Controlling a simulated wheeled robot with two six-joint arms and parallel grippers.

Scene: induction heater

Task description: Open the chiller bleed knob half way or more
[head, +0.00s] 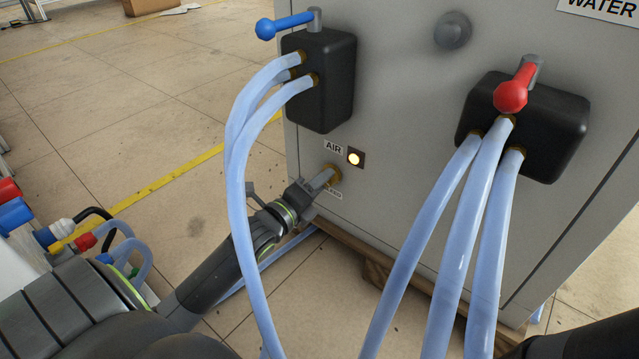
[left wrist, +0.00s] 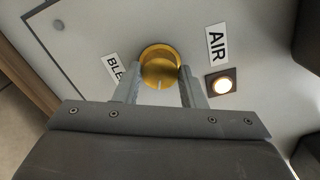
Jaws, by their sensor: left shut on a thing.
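The chiller bleed knob is a round brass knob (head: 331,174) low on the grey cabinet face, just below the AIR label and a lit lamp. In the left wrist view the brass knob (left wrist: 160,68) has a pale mark on its lower part, and a partly covered label beside it. My left gripper (head: 325,178) reaches in from the lower left, shut on the knob. In the left wrist view its two fingers (left wrist: 161,82) sit on either side of the knob. My right gripper is not in view; a dark arm part shows at the lower right.
A black manifold with a blue lever (head: 290,24) stands above the knob, and another with a red lever (head: 514,92) is to the right. Pale blue hoses (head: 240,200) hang in front of my left arm. The lit lamp (head: 355,157) is close beside the knob.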

